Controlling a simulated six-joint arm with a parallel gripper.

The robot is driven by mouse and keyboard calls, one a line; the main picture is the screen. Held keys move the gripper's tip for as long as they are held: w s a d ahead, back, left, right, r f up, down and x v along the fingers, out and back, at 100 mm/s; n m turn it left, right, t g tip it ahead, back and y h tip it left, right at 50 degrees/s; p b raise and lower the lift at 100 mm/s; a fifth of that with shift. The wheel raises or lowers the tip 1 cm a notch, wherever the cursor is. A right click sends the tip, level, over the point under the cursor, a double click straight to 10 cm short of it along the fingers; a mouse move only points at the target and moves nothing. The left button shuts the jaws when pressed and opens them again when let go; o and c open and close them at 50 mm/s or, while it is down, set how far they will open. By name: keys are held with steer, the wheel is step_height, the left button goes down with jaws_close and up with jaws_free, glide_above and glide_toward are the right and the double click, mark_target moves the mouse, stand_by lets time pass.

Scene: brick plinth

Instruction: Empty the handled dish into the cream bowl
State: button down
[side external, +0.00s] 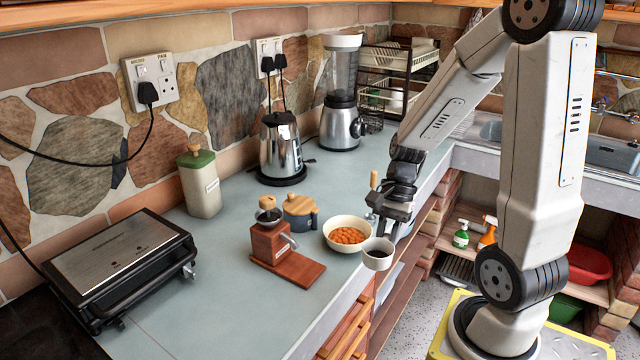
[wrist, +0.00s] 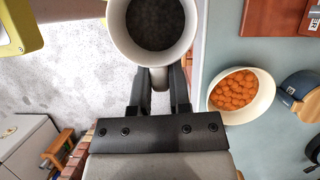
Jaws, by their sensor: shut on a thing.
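The handled dish (side external: 378,254) is a small whitish cup with a dark inside; it also shows at the top of the wrist view (wrist: 152,28). My gripper (side external: 382,215) is shut on its handle, seen between the fingers in the wrist view (wrist: 160,80). The dish is held about upright in the air, just off the counter's front edge. No orange pieces show in it; I cannot tell whether the dark inside is contents or lining. The cream bowl (side external: 340,222) stands on the counter beside it, holding orange pieces, and is right of my gripper in the wrist view (wrist: 262,108).
A wooden coffee grinder (side external: 270,243) on a board and a grey-blue pot with a wooden lid (side external: 300,212) stand left of the bowl. A kettle (side external: 282,145), a blender (side external: 341,120), a green-lidded canister (side external: 200,185) and a grill (side external: 120,262) are farther off.

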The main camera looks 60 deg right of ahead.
steer(key=w+d+n+g+h, duration=0.1)
steer(key=w+d+n+h, duration=0.1)
steer(key=w+d+n, duration=0.5)
steer(key=w+d+n+g+h, duration=0.1)
steer(key=w+d+n+h, duration=0.2)
steer(key=w+n, duration=0.7)
steer(key=w+d+n+g+h, duration=0.1)
steer(key=w+d+n+h, duration=0.1)
steer(key=w+d+n, duration=0.5)
steer(key=shift+w+a+f+n+h, duration=0.1)
steer(key=shift+w+a+f+n, duration=0.25)
steer(key=shift+f, duration=0.5)
steer(key=shift+w+a+f+n+h, duration=0.1)
steer(key=shift+w+a+f+n, duration=0.25)
steer(key=shift+f, duration=0.5)
steer(key=shift+w+a+f+n+h, duration=0.1)
steer(key=shift+w+a+f+n, duration=0.1)
steer(key=shift+f+n, duration=0.5)
steer(key=shift+s+a+m, duration=0.1)
steer(key=shift+s+m, duration=0.05)
steer(key=shift+m, duration=0.15)
steer(key=s+a+m+t+h, duration=0.1)
steer(key=s+a+t+h, duration=0.4)
steer(key=h, duration=0.1)
steer(key=shift+r+m+t, duration=0.3)
steer(key=shift+m, duration=0.1)
